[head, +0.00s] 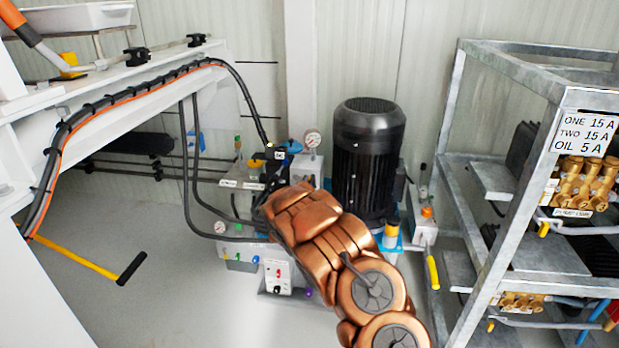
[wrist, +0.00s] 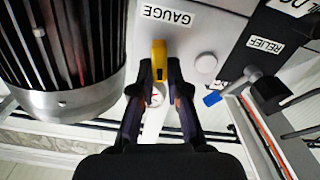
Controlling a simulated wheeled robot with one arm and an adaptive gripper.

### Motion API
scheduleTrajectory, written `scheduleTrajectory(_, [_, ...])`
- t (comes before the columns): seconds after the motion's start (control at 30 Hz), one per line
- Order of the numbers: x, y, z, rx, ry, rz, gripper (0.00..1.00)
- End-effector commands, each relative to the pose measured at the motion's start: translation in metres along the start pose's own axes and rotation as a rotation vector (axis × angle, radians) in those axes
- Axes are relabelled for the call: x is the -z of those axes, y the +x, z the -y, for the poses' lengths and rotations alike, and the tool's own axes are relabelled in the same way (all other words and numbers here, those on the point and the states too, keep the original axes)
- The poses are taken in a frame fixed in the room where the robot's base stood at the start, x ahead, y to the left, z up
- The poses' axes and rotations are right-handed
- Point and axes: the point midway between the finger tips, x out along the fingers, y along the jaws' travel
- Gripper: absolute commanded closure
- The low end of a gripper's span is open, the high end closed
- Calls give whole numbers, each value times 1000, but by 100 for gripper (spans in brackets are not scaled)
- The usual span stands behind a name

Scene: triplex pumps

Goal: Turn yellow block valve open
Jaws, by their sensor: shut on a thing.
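In the wrist view a small yellow valve handle (wrist: 159,54) stands below the GAUGE label (wrist: 166,15). My gripper (wrist: 160,68) is shut on this handle, with one dark finger on each side of it. A small round gauge dial (wrist: 156,98) shows between the fingers. In the head view a pressure gauge (head: 312,139) stands on the pump unit beside the black motor (head: 367,160). My copper arm hides most of the unit there, and the held handle cannot be made out in that view.
The finned motor (wrist: 65,50) is close to my gripper's left. A RELIEF label (wrist: 265,44) and a blue-tipped lever (wrist: 230,86) are on the right. Black hoses (head: 190,165) run left of my arm. A grey metal rack (head: 500,180) stands on the right.

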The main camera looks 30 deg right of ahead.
Motion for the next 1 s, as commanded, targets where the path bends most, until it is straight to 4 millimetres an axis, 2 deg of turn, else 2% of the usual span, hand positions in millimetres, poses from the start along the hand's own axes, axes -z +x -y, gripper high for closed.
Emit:
scheduleTrajectory(0.3, [4, -1, 5, 4, -294, 1, 100])
scheduleTrajectory(1.0, [-2, 0, 13, 2, -955, -5, 100])
